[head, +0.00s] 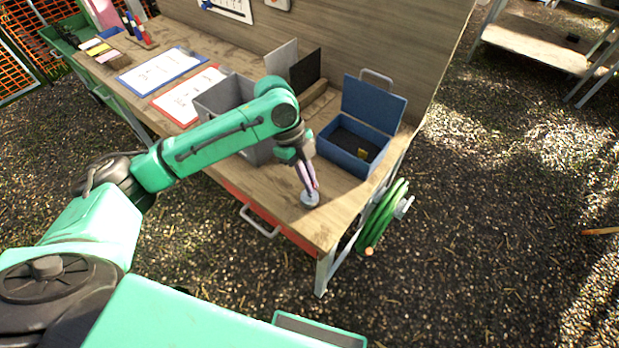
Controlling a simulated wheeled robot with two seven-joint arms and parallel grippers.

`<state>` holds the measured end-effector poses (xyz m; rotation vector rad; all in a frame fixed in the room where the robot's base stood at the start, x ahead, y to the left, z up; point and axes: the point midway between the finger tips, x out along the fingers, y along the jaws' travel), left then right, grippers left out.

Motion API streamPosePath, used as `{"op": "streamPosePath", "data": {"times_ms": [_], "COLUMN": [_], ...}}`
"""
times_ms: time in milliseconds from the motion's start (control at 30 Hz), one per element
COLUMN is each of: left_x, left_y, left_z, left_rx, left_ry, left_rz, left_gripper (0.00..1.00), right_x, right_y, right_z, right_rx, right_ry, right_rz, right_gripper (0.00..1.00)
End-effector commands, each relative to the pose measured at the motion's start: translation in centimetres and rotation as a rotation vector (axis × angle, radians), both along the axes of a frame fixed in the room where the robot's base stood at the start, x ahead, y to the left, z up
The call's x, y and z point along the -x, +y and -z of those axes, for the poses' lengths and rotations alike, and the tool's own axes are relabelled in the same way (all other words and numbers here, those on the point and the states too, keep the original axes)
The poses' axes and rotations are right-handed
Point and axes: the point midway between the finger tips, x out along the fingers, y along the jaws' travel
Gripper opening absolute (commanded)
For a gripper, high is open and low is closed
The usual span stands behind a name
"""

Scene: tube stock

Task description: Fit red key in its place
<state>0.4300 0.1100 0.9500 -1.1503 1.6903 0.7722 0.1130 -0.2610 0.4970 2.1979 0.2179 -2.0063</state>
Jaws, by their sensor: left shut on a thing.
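My left gripper (309,187) reaches down near the front right corner of the wooden workbench (335,212). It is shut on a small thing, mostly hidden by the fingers. A pinkish sliver shows at the fingers, but I cannot tell whether it is the red key. A small round grey piece (310,200) shows right at the fingertips; I cannot tell whether it is held or rests on the bench. No red key shows clearly elsewhere. My right gripper is not in view.
An open blue box (345,163) with a small yellow thing inside stands right of the gripper. A grey bin (215,98) stands behind my left arm. Two framed sheets (160,70) lie further left. A green hose coil (378,225) hangs at the bench's right end.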

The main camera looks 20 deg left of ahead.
Motion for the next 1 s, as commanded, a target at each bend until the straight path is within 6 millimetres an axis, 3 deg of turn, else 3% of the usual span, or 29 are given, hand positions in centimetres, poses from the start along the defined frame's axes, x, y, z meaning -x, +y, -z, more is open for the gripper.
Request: {"op": "streamPosePath", "data": {"times_ms": [1000], "left_x": [0.1], "left_y": [0.0], "left_z": [2.5], "left_rx": [0.001], "left_ry": [0.003], "left_rz": [0.000], "left_gripper": [0.00], "right_x": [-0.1], "right_y": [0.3], "right_z": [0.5], "right_rx": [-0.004], "right_ry": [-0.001], "right_rz": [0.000], "right_gripper": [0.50]}}
